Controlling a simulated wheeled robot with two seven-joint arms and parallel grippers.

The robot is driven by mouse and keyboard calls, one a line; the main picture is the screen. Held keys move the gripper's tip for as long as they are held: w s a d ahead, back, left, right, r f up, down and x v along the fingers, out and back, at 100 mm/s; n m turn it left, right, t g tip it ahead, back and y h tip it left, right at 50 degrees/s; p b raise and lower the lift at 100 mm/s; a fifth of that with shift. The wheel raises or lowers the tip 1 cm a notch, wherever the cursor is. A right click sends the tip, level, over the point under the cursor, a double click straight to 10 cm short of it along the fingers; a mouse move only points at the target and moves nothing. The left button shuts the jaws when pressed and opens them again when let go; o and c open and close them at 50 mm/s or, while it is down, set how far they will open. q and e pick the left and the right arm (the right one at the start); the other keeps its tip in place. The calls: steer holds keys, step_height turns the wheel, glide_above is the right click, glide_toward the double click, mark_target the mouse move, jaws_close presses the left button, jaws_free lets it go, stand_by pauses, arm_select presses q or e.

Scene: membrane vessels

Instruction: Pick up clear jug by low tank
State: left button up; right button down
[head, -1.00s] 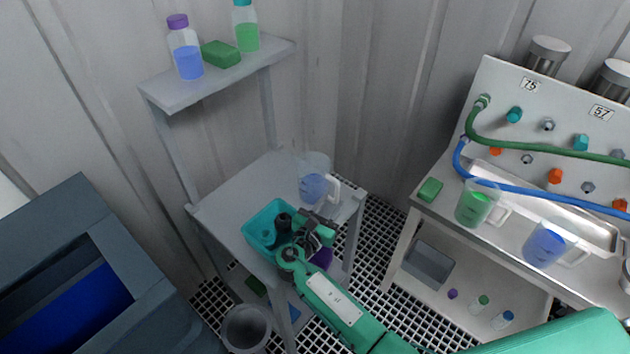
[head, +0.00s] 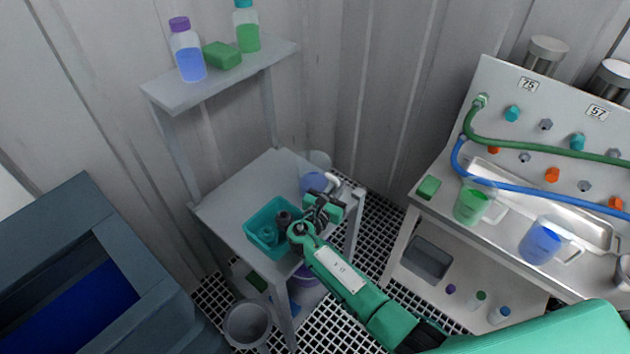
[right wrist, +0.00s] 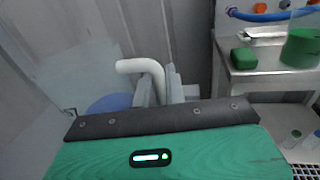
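The clear jug (head: 312,183) stands on the small grey side table, with blue liquid low in it and a pale handle on its right. My right gripper (head: 328,202) is at the handle side and hides part of the jug. In the right wrist view the white handle (right wrist: 140,65) curves down between the two grey fingers (right wrist: 161,88). The fingers are close on either side of it; whether they press on it I cannot tell. The jug's blue liquid (right wrist: 110,102) shows left of them. The low blue-grey tank (head: 60,245) stands at left. My left gripper is out of view.
A teal bin (head: 256,243) with dark items sits on the table (head: 235,205) beside my right gripper. A shelf (head: 215,88) with bottles and a green block rises behind. A grey bucket (head: 247,325) stands below. The right bench (head: 425,203) holds green and blue jugs.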

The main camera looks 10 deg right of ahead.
steer(key=shift+r, duration=0.1)
stand_by(0.3)
step_height(320, 180, up, 20)
steer(key=b, duration=0.1)
stand_by(0.3)
stand_by(0.4)
